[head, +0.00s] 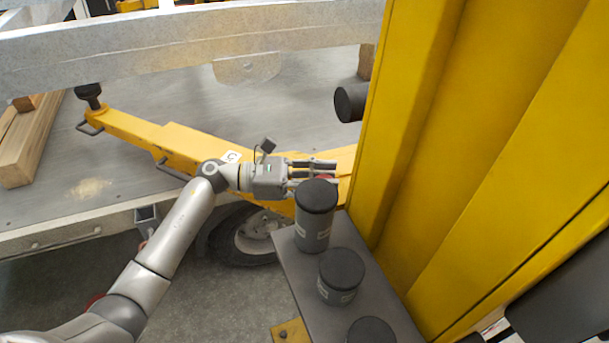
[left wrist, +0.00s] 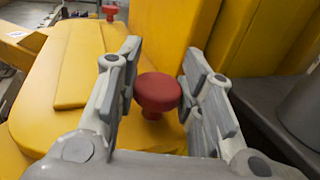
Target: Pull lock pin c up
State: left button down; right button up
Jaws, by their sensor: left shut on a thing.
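A lock pin with a round red knob (left wrist: 157,91) stands on the yellow beam in the left wrist view. My left gripper (left wrist: 157,98) has its fingers on both sides of the knob and is shut on it. In the head view the left gripper (head: 312,173) reaches in from the left over the yellow arm (head: 185,145). Only a bit of the red knob (head: 326,179) shows there, between the fingers and behind a dark canister. A white tag (head: 232,156), apparently marked C, is on the yellow arm. My right gripper is not in view.
Dark-capped canisters (head: 317,215) stand on a grey shelf (head: 290,255) close to the gripper. A tall yellow column (head: 480,150) rises at the right. A grey rail (head: 190,45) crosses above. Another red knob (left wrist: 110,11) shows farther off in the left wrist view.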

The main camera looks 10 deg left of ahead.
pick_arm(q)
jog(key=shift+r, duration=1.7)
jog(key=c, duration=1.3)
grip_release()
jog(key=shift+r, duration=0.1)
jog(key=o, duration=0.3)
jog(key=shift+s, duration=0.15)
